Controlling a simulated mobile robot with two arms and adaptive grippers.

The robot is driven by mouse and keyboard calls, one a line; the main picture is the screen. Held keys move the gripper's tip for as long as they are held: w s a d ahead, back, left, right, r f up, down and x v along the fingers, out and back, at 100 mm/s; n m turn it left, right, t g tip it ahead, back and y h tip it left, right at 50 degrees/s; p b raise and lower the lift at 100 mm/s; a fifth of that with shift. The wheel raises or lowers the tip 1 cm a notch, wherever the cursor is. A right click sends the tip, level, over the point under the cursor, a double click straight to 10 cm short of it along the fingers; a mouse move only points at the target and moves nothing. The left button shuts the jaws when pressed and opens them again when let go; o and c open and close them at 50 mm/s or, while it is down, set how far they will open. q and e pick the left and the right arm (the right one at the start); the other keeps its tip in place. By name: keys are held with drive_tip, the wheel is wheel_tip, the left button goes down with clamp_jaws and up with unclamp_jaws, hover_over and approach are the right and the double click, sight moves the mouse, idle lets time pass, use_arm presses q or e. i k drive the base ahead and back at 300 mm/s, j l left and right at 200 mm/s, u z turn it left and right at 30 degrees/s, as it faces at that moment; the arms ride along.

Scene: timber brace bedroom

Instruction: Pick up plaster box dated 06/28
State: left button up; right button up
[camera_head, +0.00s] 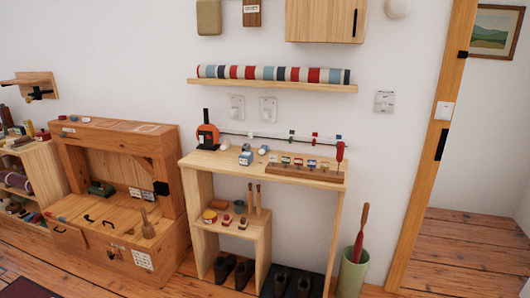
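No box with a readable 06/28 date shows; print at this distance is too small to read. A small blue and white box-like item (246,157) sits on top of the narrow wooden table (210,161), left of its middle. Several small coloured items stand in a wooden rack (300,172) on the same table's right part; I cannot tell whether any is a plaster box. Small red and yellow items (211,215) lie on the lower shelf (252,231). Neither of my grippers is in view.
A wooden bench unit (130,140) stands left of the table, with a filled shelf (45,160) further left. Dark shoes (280,280) lie under the table. A green bin (352,272) stands at its right. A wall shelf (270,87) holds a striped roll. A doorway opens at right.

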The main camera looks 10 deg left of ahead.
sight(246, 158)
drive_tip(key=i+l+u, duration=0.1)
drive_tip(key=i, duration=1.75)
